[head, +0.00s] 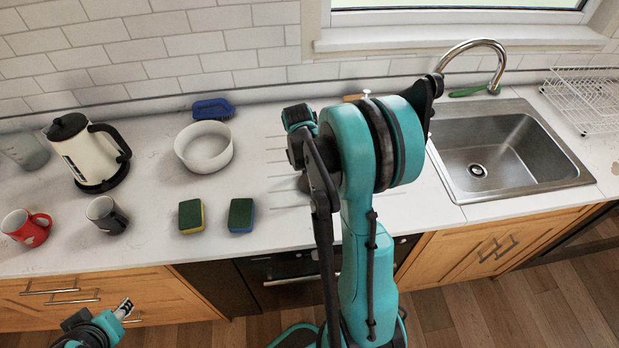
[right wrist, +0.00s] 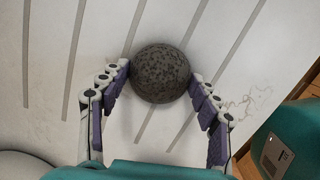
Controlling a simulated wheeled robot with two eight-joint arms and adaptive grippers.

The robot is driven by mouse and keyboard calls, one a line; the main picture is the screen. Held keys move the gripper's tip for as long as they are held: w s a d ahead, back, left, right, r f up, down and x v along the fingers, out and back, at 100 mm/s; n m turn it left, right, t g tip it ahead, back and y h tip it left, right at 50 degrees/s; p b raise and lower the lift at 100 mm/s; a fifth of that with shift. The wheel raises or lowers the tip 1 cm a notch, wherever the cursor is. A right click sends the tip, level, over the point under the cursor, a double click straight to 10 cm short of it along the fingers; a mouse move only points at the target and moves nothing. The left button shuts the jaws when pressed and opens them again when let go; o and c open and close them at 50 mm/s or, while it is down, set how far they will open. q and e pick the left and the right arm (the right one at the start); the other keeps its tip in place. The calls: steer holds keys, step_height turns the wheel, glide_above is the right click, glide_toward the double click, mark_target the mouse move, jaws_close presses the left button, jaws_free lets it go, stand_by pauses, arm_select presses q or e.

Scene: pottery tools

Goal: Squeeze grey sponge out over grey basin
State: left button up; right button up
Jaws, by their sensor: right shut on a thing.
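A round, dark grey speckled sponge (right wrist: 160,74) is between the fingers of my right gripper (right wrist: 161,73), which is shut on it over the white counter. In the head view my right arm hides this gripper and most of the sponge. A round pale grey-white basin (head: 204,165) stands on the counter left of my right arm, and it looks empty. A pale curved edge at the lower left of the right wrist view may be its rim. My left gripper (head: 124,308) is low at the bottom left of the head view, away from the counter; its opening is unclear.
Two sponges, green-yellow (head: 191,216) and green-blue (head: 241,215), lie in front of the basin. A blue brush (head: 213,108) lies behind it. A kettle (head: 84,155), red mug (head: 26,228) and dark mug (head: 106,215) stand left. A steel sink (head: 500,150) is right.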

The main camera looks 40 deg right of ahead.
steer(key=o, duration=0.4)
steer(key=shift+o, duration=0.2)
steer(key=shift+r, duration=0.35)
steer(key=c, duration=0.5)
steer(key=shift+r+p, duration=2.8)
steer(key=shift+r, duration=0.75)
steer(key=shift+f, duration=0.1)
